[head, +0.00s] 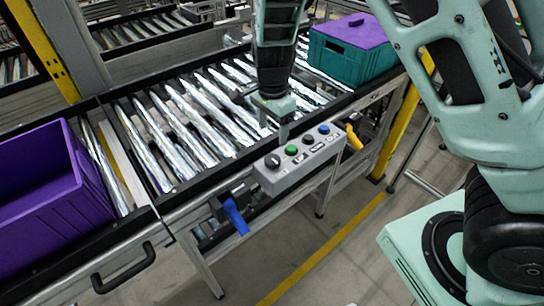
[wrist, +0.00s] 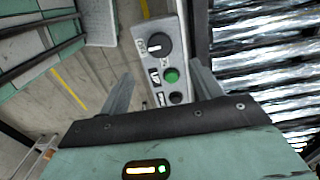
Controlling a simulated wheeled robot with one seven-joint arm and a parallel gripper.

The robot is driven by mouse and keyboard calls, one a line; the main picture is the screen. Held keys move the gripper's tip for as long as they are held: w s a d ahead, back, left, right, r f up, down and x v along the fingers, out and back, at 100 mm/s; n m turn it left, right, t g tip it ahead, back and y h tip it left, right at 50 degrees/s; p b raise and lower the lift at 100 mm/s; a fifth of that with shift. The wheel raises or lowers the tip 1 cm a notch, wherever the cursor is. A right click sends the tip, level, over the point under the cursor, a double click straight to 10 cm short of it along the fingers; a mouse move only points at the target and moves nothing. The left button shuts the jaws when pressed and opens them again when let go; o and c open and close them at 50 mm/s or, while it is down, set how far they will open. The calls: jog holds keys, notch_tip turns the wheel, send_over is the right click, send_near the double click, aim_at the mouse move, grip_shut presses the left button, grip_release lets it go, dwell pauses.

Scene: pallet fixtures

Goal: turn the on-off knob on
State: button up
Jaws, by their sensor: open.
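The on-off knob (wrist: 153,46) is a black rotary knob with a white mark, at the end of a grey control box. In the head view the knob (head: 272,161) is at the left end of the box (head: 304,160), left of a green button (head: 291,150). In the wrist view the green button (wrist: 171,76) is below the knob. My gripper (wrist: 160,80) is open, its two fingers on either side of the box in the picture, with the knob beyond the fingertips. In the head view my gripper (head: 283,128) is just above the box; I see no contact with the knob.
The box is fixed to the front rail of a roller conveyor (head: 190,125). A purple crate (head: 42,190) stands at left and a teal crate with a purple top (head: 345,52) at the back right. A blue handle (head: 235,216) and a yellow one (head: 353,138) flank the box.

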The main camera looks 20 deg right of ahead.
aim_at(272, 159)
notch_tip(272, 159, down, 11)
jog(key=shift+r+p, duration=0.1)
jog(key=shift+p, duration=0.4)
jog(key=c, duration=1)
